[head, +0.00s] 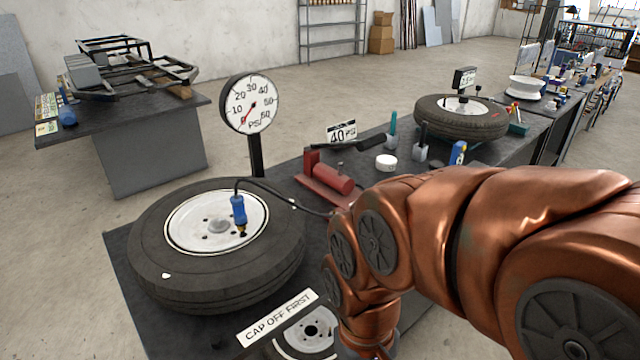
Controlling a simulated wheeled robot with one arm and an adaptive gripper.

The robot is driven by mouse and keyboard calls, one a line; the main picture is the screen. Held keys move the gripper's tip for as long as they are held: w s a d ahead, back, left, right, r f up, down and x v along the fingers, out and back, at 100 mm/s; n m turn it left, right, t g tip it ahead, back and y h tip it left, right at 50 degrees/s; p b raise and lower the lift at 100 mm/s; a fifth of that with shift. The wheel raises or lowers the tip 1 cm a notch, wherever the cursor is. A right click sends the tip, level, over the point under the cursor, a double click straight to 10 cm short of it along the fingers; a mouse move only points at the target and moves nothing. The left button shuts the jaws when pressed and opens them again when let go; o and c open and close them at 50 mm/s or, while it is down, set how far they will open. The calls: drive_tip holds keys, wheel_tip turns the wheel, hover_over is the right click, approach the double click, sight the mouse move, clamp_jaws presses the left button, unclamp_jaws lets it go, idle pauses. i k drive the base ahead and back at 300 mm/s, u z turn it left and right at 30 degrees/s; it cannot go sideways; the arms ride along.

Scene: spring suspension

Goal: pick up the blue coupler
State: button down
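The blue coupler (238,209) stands roughly upright on the white wheel rim (190,222) of the near tyre (150,262), right of the hub centre. A thin dark hose (285,199) arches from its top and runs right toward the red pump (333,182). My copper-coloured arm comes in from the right and bends down to the bottom edge, right of the tyre and apart from the coupler. My gripper is below the picture or hidden by the arm, so its fingers do not show.
A pressure gauge (250,103) on a post stands behind the tyre, its needle near the low end. A "CAP OFF FIRST" sign (277,318) lies at the front. A white lid-like disc (386,162) and a second tyre (461,124) are farther right.

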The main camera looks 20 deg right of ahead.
sight(240, 217)
drive_tip(key=u, duration=0.45)
drive_tip(key=i, duration=0.45)
drive_tip(key=u, duration=1.05)
